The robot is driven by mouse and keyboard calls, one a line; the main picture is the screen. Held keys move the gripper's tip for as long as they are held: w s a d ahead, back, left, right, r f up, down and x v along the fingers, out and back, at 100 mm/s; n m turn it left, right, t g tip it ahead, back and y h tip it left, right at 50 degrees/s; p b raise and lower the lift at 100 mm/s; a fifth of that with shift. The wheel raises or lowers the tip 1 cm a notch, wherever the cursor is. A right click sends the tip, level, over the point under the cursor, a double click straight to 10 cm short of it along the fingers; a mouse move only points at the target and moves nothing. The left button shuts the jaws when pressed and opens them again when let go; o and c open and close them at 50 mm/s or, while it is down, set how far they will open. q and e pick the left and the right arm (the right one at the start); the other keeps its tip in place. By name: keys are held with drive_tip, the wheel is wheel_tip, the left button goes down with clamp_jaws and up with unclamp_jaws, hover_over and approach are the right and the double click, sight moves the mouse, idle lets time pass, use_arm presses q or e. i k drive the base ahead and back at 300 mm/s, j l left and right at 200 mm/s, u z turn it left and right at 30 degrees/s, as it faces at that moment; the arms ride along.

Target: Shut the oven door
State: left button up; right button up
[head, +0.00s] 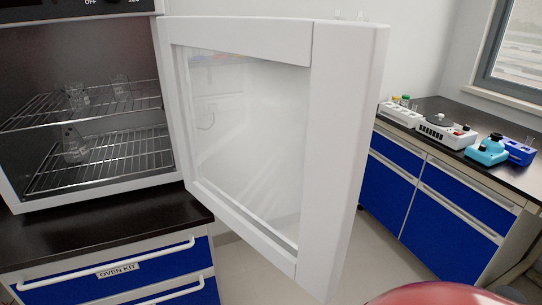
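The white oven door (338,150) stands wide open, swung out from the right side of the oven toward me. Its glass window (245,130) shows some reflections. The oven (25,90) sits on a black counter at the left, with its inside exposed. Two wire racks are inside; the upper rack (40,115) holds small glass beakers (76,94), and the lower rack (110,158) holds a glass flask (73,143). Neither of my grippers is in view.
Below the oven are blue drawers (60,288), one labelled "OVEN KIT". A second bench (520,172) with small lab devices, including a light-blue one (487,150), stands at the right behind the door. A red rounded shape shows at the bottom right. Bare floor lies between.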

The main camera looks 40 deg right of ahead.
sight(273, 117)
drive_tip(key=k+l+u, duration=0.1)
drive_tip(key=l, duration=0.4)
drive_tip(key=l+u, duration=0.1)
drive_tip(key=l, duration=0.45)
drive_tip(key=k+l+u, duration=0.15)
drive_tip(key=l, duration=0.35)
